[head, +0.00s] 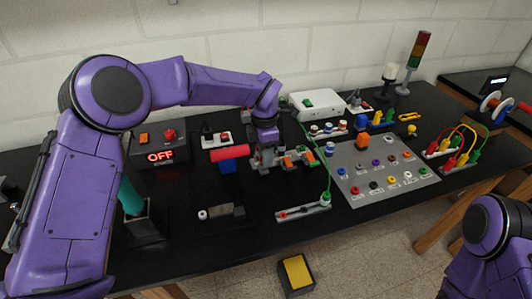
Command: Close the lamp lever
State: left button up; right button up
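My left arm reaches in from the left, and my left gripper (264,158) points down at the middle of the bench. It is beside a row of small grey blocks with orange and green parts (292,159). The gripper hides part of that row, and its fingers are too small to tell open from shut. No part is clearly marked as the lamp lever; the orange pieces on the row look like levers, but their positions are unclear. My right arm shows only at the lower right; its gripper is out of view.
A red-and-blue block (229,158) stands left of the gripper. A box reading OFF (160,149) is farther left. A grey panel with coloured knobs (350,191) lies to the right. A green cable runs between. A signal tower (414,62) stands at the back right.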

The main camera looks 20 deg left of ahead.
pick_arm(q)
grip_shut()
jog(key=shift+s+f+b, duration=0.1)
jog(key=shift+f+b, duration=0.05)
jog(key=shift+b, duration=0.25)
jog(key=shift+s+d+f+t+y+b, duration=0.15)
jog(key=shift+f+t+y+b, duration=0.15)
jog(key=shift+b, duration=0.45)
jog(key=s+f+t+y+b, duration=0.1)
jog(key=t+b, duration=0.1)
jog(key=b, duration=0.3)
jog(key=d+f+t+y+b, duration=0.1)
jog(key=t+y+b, duration=0.1)
jog(key=t+b, duration=0.1)
jog(key=s+d+f+t+y+b, duration=0.1)
jog(key=t+y+b, duration=0.1)
jog(key=b, duration=0.4)
jog(key=shift+s+f+t+b, duration=0.3)
jog(key=shift+s+f+t, duration=0.05)
jog(key=shift+f+t, duration=0.05)
jog(key=shift+f+t+y+b, duration=0.15)
jog(key=shift+t+y+b, duration=0.5)
jog(key=shift+b, duration=0.3)
